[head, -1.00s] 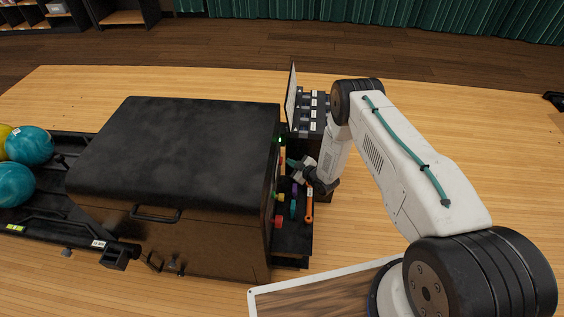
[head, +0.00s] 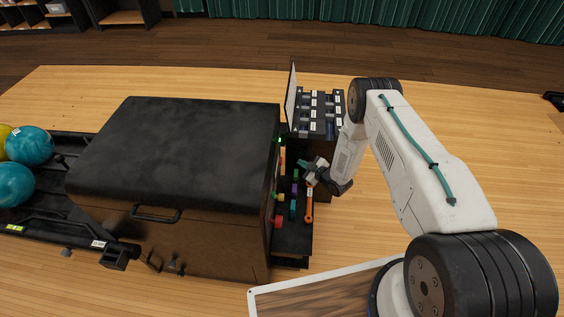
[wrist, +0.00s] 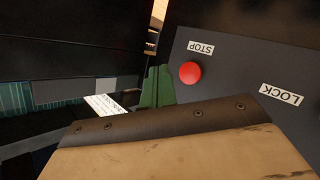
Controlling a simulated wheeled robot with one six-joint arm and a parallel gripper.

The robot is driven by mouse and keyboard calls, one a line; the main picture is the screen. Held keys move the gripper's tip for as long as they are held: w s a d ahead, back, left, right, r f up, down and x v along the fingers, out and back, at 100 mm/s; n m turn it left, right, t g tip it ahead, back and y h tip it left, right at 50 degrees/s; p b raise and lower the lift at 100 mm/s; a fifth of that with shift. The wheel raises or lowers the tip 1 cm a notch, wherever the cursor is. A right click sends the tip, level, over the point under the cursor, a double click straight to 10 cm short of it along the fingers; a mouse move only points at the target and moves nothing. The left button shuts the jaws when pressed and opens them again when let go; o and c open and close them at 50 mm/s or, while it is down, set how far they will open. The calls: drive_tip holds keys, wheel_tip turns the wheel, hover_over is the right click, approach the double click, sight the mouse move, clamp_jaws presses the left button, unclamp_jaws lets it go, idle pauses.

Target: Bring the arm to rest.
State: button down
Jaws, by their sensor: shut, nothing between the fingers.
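My arm reaches from the lower right over to the open side of the dark machine (head: 180,150) in the head view. My gripper (head: 303,164) is shut and empty, beside the machine's open side and above a tray (head: 290,240) with small coloured parts and an orange-handled tool (head: 309,208). In the wrist view, the green shut fingers (wrist: 157,88) show near the middle, close to a dark panel (wrist: 240,70) with a red button (wrist: 190,72) and STOP and LOCK labels.
An open case (head: 318,112) with several labelled switches stands behind my gripper. A ball rack with teal balls (head: 30,145) is at the left. A wood-patterned board (head: 320,292) lies at the front.

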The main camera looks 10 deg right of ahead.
drive_tip(key=shift+f, duration=0.1)
idle(0.5)
drive_tip(key=s+d+f+m+g+h, duration=0.25)
drive_tip(key=s+f+g, duration=0.2)
drive_tip(key=f, duration=0.25)
drive_tip(key=s+d+r+m+g+h, duration=0.2)
drive_tip(key=s+d+r+g+h, duration=0.1)
drive_tip(key=d+r, duration=0.15)
drive_tip(key=s+r+m+g+h, duration=0.15)
drive_tip(key=s+r, duration=0.35)
drive_tip(key=r, duration=0.7)
drive_tip(key=s+d+r+m+g, duration=0.1)
drive_tip(key=s+r+m+g, duration=0.2)
drive_tip(key=r, duration=1)
drive_tip(key=s+r+g+h, duration=0.15)
drive_tip(key=s+r, duration=0.45)
drive_tip(key=r, duration=0.6)
drive_tip(key=s+a+r+m+t, duration=0.1)
drive_tip(key=s+a+r, duration=0.2)
drive_tip(key=s+r, duration=1)
drive_tip(key=s+a+r+m+t+y, duration=0.1)
drive_tip(key=s+a+r, duration=0.2)
drive_tip(key=s+r, duration=0.9)
drive_tip(key=shift+s+a+r, duration=0.25)
drive_tip(key=shift+s+r, duration=0.1)
drive_tip(key=shift+r, duration=0.4)
